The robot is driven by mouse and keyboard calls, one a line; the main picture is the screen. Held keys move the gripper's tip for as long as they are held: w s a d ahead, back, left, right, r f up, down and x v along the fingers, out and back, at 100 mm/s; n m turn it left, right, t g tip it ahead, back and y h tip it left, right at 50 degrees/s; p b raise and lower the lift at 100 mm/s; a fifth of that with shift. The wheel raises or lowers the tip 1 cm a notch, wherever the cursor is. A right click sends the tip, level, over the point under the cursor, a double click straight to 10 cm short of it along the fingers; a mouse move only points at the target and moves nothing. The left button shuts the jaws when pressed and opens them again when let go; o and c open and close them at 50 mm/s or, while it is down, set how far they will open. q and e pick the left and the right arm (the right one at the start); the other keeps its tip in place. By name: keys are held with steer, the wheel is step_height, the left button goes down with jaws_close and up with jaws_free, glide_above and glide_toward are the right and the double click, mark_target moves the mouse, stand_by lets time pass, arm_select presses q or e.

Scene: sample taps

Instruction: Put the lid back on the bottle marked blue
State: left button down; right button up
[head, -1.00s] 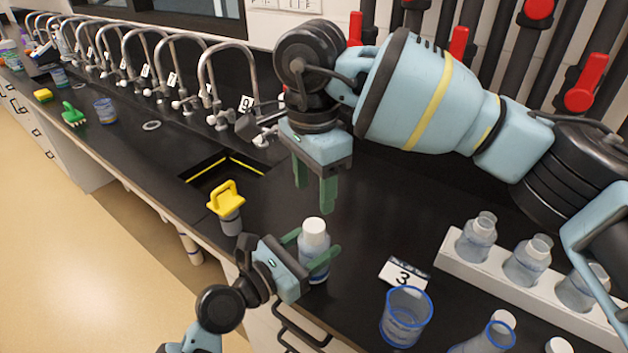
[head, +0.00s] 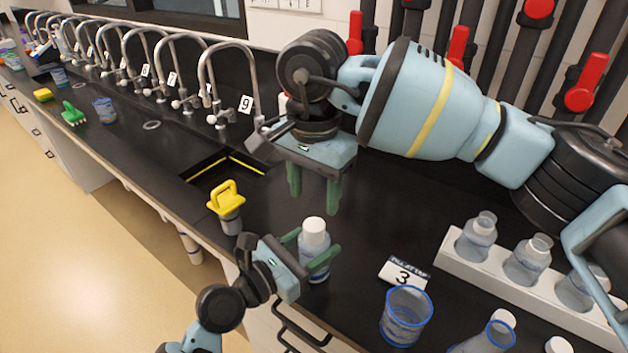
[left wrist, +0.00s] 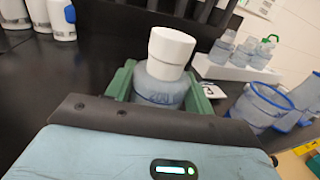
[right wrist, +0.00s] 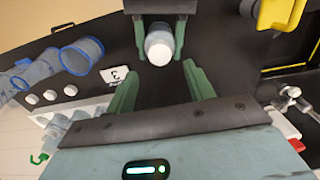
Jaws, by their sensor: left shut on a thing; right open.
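A clear bottle (head: 315,265) with bluish contents stands near the counter's front edge. A white lid (head: 314,228) sits on its mouth; in the left wrist view the lid (left wrist: 171,48) looks slightly tilted, and I cannot tell if it is screwed down. Marks on the bottle (left wrist: 160,92) are not readable. My left gripper (head: 318,250) is shut around the bottle's body. My right gripper (head: 313,197) is open and empty, fingers pointing down, above and behind the lid. In the right wrist view the lid (right wrist: 159,52) is beyond the open fingertips, apart from them.
A white rack (head: 520,292) holds several open bottles at right. A blue-rimmed beaker (head: 405,318), a card marked 3 (head: 405,273) and loose white lids (right wrist: 50,95) lie nearby. A yellow-handled object (head: 227,200) and a sink (head: 222,170) are at left.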

mark_target(314, 224)
step_height(314, 224, down, 7)
steer(key=shift+r, duration=0.2)
stand_by(0.3)
steer(key=c, duration=1)
steer(key=m, duration=0.4)
steer(key=shift+m, duration=0.4)
steer(key=m, duration=0.4)
steer(key=shift+m, duration=0.3)
steer(key=m, duration=0.4)
steer(key=shift+m, duration=0.3)
steer(key=m, duration=0.4)
steer(key=o, duration=1.1)
steer(key=shift+o, duration=0.2)
steer(key=shift+r, duration=0.1)
